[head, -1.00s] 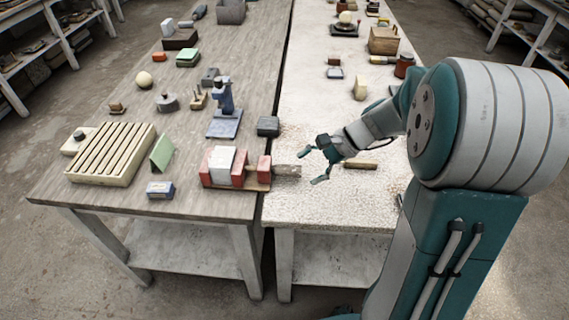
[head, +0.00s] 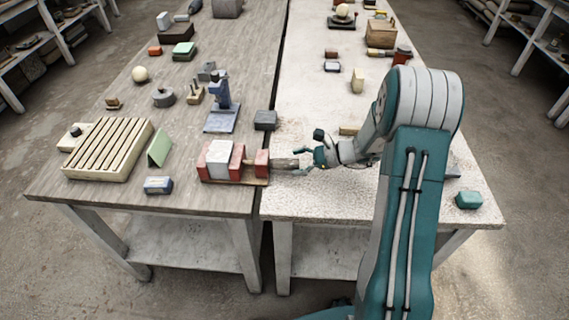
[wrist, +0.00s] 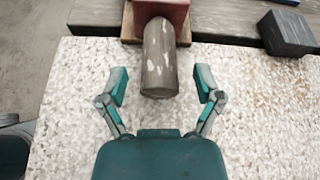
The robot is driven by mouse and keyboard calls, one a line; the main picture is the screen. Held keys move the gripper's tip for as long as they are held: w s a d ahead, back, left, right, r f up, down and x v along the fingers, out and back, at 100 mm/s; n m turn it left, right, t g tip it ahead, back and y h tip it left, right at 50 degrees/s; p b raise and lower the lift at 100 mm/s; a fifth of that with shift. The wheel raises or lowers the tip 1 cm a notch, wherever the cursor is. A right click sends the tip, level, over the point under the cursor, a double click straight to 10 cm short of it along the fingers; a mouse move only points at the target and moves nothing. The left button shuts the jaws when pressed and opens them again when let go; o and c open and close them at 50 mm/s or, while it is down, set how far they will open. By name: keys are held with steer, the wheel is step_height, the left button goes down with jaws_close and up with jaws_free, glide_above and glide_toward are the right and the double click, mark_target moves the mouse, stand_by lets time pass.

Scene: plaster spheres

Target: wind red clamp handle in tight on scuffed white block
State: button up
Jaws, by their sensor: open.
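The red clamp (head: 236,163) sits on a wooden base at the right front of the grey table, with the white block (head: 218,158) between its red jaws. The clamp's handle (head: 285,164) is a worn grey-brown cylinder, not red, sticking out to the right over the pale table. In the wrist view the handle (wrist: 159,62) points toward me from the red end block (wrist: 161,10). My gripper (head: 303,161) is open just right of the handle's end. In the wrist view its fingers (wrist: 161,88) stand on either side of the handle's tip, apart from it.
A dark block (head: 265,120) lies behind the clamp; it also shows in the wrist view (wrist: 285,33). A blue stand (head: 221,108) is farther back. A slatted rack (head: 108,149) is at left. The pale tabletop (head: 310,205) in front of my gripper is clear.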

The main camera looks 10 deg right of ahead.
mark_target(285, 164)
steer(key=shift+x, duration=1.95)
steer(key=shift+d, duration=0.1)
steer(key=c, duration=1.2)
steer(key=shift+o, duration=0.2)
steer(key=shift+n+t, duration=1)
steer(key=shift+n, duration=0.4)
